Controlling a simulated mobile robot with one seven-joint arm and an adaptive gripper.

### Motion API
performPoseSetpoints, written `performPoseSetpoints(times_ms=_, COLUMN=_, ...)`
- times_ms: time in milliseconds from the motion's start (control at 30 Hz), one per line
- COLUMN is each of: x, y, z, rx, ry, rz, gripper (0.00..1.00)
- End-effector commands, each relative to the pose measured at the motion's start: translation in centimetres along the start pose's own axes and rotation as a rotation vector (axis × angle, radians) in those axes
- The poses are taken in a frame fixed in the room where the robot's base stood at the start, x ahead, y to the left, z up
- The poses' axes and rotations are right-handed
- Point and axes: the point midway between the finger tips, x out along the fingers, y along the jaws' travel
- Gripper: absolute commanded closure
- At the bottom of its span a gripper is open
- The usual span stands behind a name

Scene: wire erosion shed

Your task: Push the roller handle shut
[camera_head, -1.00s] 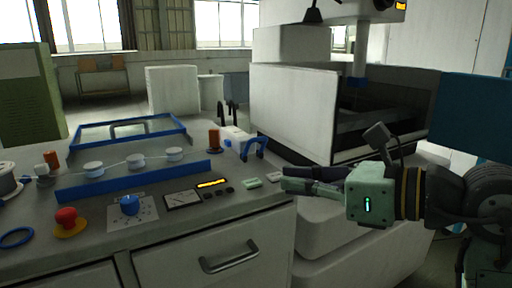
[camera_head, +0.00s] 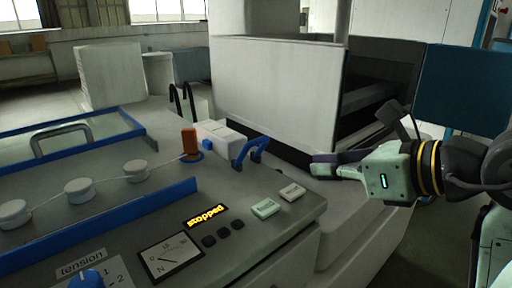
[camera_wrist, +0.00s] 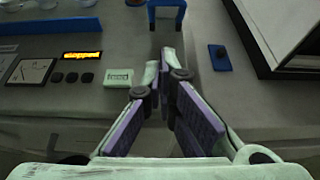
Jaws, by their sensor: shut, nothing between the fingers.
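The roller handle (camera_head: 252,148) is a blue bracket at the white roller block (camera_head: 222,136), near the right edge of the console. It stands up from the surface, tilted. In the wrist view a blue bracket (camera_wrist: 166,4), apparently the same handle, is at the top edge, straight beyond my fingertips and partly cut off. My gripper (camera_head: 318,166) is shut and empty, to the right of the handle in the head view and apart from it. In the wrist view my gripper (camera_wrist: 165,58) points toward the handle, with its fingers together.
The console carries an orange post (camera_head: 190,141), white rollers (camera_head: 79,190), a display reading "stopped" (camera_head: 206,216), a gauge (camera_head: 169,254) and two pale buttons (camera_head: 265,208). The white machine panel (camera_head: 275,95) stands behind. A small blue plate (camera_wrist: 219,58) lies right of my fingers.

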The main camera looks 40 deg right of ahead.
Motion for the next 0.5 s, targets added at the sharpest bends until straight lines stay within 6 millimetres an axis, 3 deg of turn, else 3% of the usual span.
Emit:
performPoseSetpoints(times_ms=367, x=0.1, y=0.0, z=0.0, rx=0.000, ry=0.000, rz=0.000, gripper=1.00)
performPoseSetpoints(times_ms=500, x=1.1, y=0.0, z=0.1, rx=0.001, ry=0.000, rz=0.001, gripper=1.00)
